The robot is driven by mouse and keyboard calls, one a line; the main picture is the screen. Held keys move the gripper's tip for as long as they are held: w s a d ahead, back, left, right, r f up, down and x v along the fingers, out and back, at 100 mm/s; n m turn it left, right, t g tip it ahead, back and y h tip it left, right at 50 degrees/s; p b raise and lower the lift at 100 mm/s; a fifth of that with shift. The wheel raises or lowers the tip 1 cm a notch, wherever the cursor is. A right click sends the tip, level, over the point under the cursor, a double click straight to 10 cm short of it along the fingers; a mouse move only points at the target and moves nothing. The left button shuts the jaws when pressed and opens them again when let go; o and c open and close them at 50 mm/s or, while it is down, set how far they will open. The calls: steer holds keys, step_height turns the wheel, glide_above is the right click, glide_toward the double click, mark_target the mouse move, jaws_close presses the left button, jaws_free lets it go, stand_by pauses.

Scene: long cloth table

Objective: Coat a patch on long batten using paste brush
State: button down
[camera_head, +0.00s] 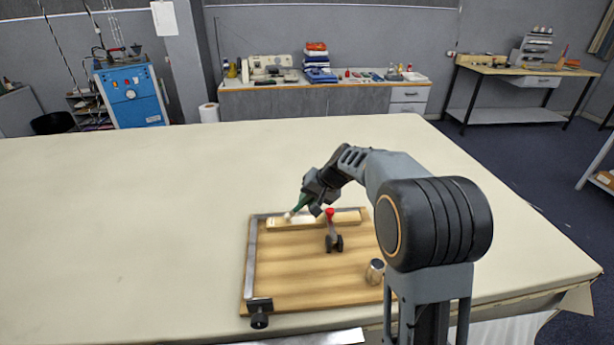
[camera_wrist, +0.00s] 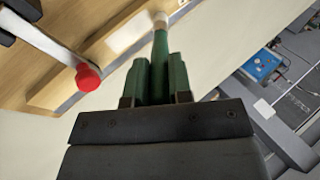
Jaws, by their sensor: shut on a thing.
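My gripper (camera_head: 313,192) is shut on the green handle of the paste brush (camera_head: 302,203). In the wrist view the brush (camera_wrist: 160,58) stands out from between my gripper's fingers (camera_wrist: 159,82), its pale tip pointing away. The long batten (camera_head: 345,218) lies across the back of a wooden board (camera_head: 290,275). The brush tip is at the batten's left part in the head view; I cannot tell whether it touches. The batten also shows in the wrist view (camera_wrist: 62,88). A pale area shows on the batten near the tip, but its outline is unclear.
A red-topped clamp (camera_head: 334,238) stands at the batten's middle, close to my gripper; its red knob (camera_wrist: 88,78) shows in the wrist view. A small metal-coloured jar (camera_head: 375,271) stands at the board's right. A black knob (camera_head: 259,313) sits front left. The table (camera_head: 130,220) is clear leftward.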

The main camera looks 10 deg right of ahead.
step_height(320, 180, up, 3)
steer(key=shift+d+r+p, duration=0.1)
steer(key=shift+d+p, duration=0.05)
steer(key=shift+p, duration=0.35)
steer(key=shift+r+p, duration=1.55)
steer(key=shift+r, duration=0.8)
